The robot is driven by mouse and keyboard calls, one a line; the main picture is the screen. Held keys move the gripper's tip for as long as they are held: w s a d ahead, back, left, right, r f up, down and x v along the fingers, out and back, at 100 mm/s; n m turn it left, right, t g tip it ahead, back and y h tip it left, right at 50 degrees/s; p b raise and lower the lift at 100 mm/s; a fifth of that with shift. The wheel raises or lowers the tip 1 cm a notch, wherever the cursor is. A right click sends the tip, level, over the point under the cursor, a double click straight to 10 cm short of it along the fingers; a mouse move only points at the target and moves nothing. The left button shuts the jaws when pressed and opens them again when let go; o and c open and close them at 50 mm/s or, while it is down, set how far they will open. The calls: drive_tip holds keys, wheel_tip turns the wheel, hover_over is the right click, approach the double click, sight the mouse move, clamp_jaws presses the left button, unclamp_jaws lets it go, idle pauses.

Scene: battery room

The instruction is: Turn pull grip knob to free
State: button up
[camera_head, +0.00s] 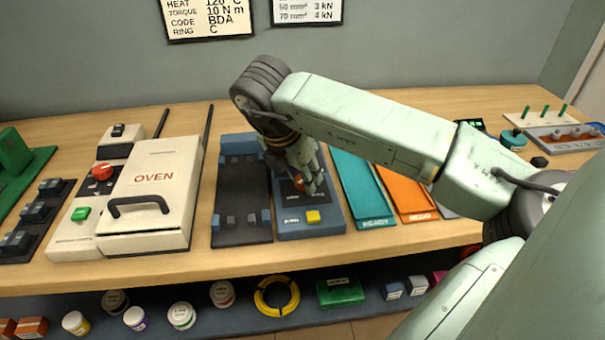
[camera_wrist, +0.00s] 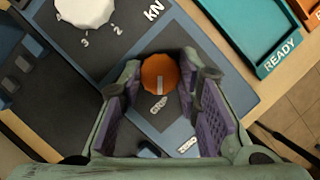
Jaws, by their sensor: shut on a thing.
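The pull grip knob is a round orange knob (camera_wrist: 158,72) with a pale pointer line, on the dark face of a blue-edged panel (camera_head: 322,232). The pointer line runs toward that label. My gripper (camera_wrist: 165,82) points down over the panel, its purple-padded fingers on either side of the orange knob and shut on it. In the head view my gripper (camera_head: 302,185) hides most of the knob. I cannot read the knob's position marks.
A large white knob (camera_wrist: 85,8) marked 2, 3 and kN is on the same panel. A yellow button (camera_head: 313,216) is at its front. A dark rack (camera_head: 240,190) stands left; teal (camera_head: 360,190) and orange (camera_head: 407,195) trays lie right. The white oven (camera_head: 153,195) is farther left.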

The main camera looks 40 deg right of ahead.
drive_tip(key=shift+c, duration=0.9)
drive_tip(key=shift+f+b, duration=0.15)
drive_tip(key=shift+b, duration=0.3)
drive_tip(key=shift+f+n+t+b, duration=0.15)
drive_tip(key=shift+n+t+b, duration=0.15)
drive_tip(key=shift+n+b, duration=0.5)
drive_tip(key=n+b, duration=0.1)
drive_tip(key=b, duration=0.1)
drive_tip(key=shift+s+d+f+t+b, duration=0.1)
drive_tip(key=shift+t+b, duration=0.2)
drive_tip(key=shift+b, duration=0.1)
drive_tip(key=n+t+y+b, duration=0.1)
drive_tip(key=n+b, duration=0.3)
drive_tip(key=n, duration=0.2)
drive_tip(key=n+y+b, duration=0.1)
drive_tip(key=n, duration=0.1)
drive_tip(key=n+t+y+b, duration=0.1)
drive_tip(key=n, duration=0.1)
drive_tip(key=shift+s+d+r, duration=0.1)
drive_tip(key=shift+d+r, duration=0.05)
drive_tip(key=shift+r, duration=0.2)
drive_tip(key=n+y, duration=0.2)
drive_tip(key=n, duration=0.3)
drive_tip(key=shift+d, duration=0.1)
